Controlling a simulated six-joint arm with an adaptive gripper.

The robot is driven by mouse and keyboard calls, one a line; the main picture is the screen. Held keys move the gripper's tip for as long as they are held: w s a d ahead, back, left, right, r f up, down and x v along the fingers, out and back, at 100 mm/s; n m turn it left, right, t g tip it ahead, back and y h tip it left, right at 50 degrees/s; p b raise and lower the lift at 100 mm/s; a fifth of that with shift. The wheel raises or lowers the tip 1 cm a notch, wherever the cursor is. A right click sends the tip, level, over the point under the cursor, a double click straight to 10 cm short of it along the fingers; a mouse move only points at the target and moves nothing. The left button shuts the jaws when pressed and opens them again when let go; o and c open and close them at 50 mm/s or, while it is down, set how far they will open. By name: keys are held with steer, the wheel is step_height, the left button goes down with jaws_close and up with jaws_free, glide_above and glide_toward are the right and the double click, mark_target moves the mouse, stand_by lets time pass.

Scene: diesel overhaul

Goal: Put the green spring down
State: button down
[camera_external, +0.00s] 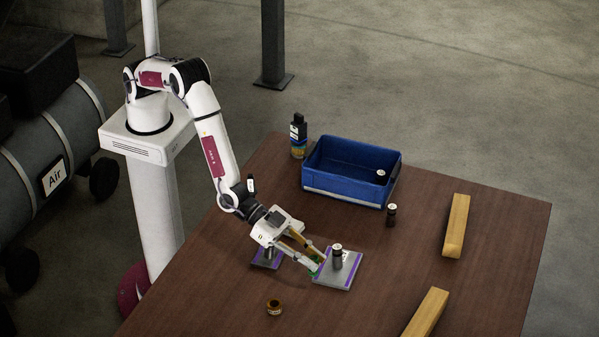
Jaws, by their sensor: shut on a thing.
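My gripper (317,266) reaches down low over the table, at the left edge of a grey plate with purple edges (345,279). It is shut on the green spring (313,267), of which only small green bits show between and beside the fingers. I cannot tell whether the spring touches the plate or the table. A dark cylinder with a white top (337,257) stands upright on that plate, just right of my fingertips.
Another purple-edged plate (266,261) lies partly behind my gripper. A small brown ring-like part (274,307) is in front. A blue bin (350,170), a bottle (298,136), a dark cylinder (391,215) and two wooden blocks (456,226) (427,313) stand around. The table's middle right is clear.

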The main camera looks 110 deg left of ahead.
steer(key=w+a+r+n+y, duration=0.1)
steer(key=w+a+n+y, duration=0.2)
steer(key=a+n+y, duration=1)
steer(key=s+a+g, duration=0.2)
steer(key=s+a, duration=0.1)
steer(key=a, duration=0.4)
steer(key=s+a+g, duration=0.3)
steer(key=a, duration=0.5)
steer(key=shift+s+a+f+m, duration=0.2)
steer(key=shift+a+m, duration=0.1)
steer(key=shift+m, duration=0.1)
steer(key=shift+f, duration=0.1)
steer(key=shift+f, duration=3)
steer(key=shift+f, duration=1.9)
steer(key=shift+f, duration=0.15)
